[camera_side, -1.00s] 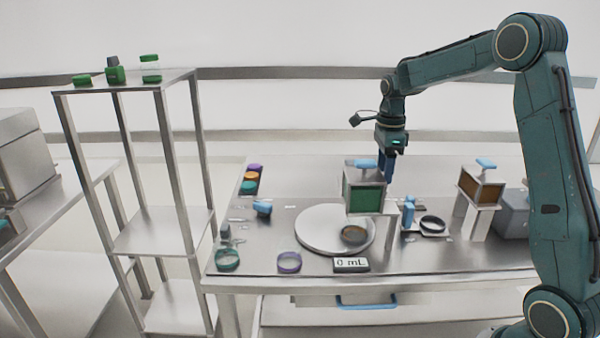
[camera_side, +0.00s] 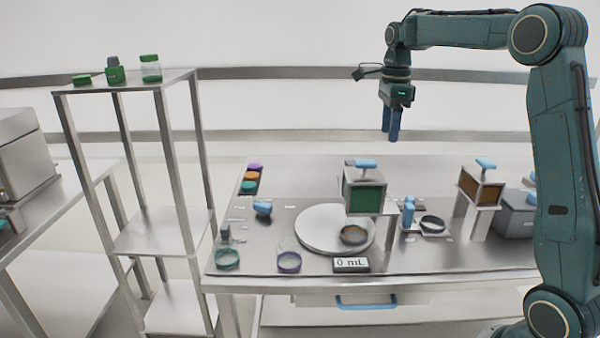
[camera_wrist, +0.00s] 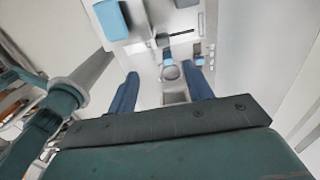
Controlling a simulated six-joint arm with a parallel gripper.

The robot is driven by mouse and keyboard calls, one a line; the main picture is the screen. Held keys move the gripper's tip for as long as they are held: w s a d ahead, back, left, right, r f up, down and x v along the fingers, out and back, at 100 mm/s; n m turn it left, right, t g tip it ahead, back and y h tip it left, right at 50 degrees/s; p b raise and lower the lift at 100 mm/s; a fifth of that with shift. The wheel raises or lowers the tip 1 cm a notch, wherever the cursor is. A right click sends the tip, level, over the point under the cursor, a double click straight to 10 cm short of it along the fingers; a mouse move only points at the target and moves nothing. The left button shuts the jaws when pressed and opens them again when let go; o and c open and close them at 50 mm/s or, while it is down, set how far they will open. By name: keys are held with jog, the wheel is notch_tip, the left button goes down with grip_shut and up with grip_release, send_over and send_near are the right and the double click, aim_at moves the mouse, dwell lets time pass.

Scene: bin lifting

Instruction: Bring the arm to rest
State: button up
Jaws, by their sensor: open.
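My gripper (camera_side: 391,138) hangs in the air above the back of the steel table (camera_side: 300,183), its blue fingers pointing down. It is well clear of everything below it. In the wrist view my gripper (camera_wrist: 163,85) shows two blue fingers spread apart with nothing between them. My arm is bent, with the forearm roughly level above the table.
A green-fronted bin (camera_side: 364,196) with a blue handle stands on a support beside a round white plate (camera_side: 318,241). A brown-fronted bin (camera_side: 481,187) stands to its right. A dish (camera_side: 353,235) rests on the plate. A steel shelf (camera_side: 150,82) stands at the left.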

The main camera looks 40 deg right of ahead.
jog(key=shift+a, duration=0.1)
jog(key=s+a+r+n+t, duration=0.3)
jog(key=s+a+n, duration=0.8)
jog(key=a+n, duration=0.2)
jog(key=s+a+f+n+t, duration=0.1)
jog(key=s+a+f+n, duration=0.2)
jog(key=s+n, duration=0.3)
jog(key=s+a+f+n+t, duration=0.1)
jog(key=s+a+f+n, duration=0.2)
jog(key=s+n, duration=0.4)
jog(key=shift+a+n+t, duration=0.3)
jog(key=shift+a+n, duration=0.2)
jog(key=shift+a, duration=0.05)
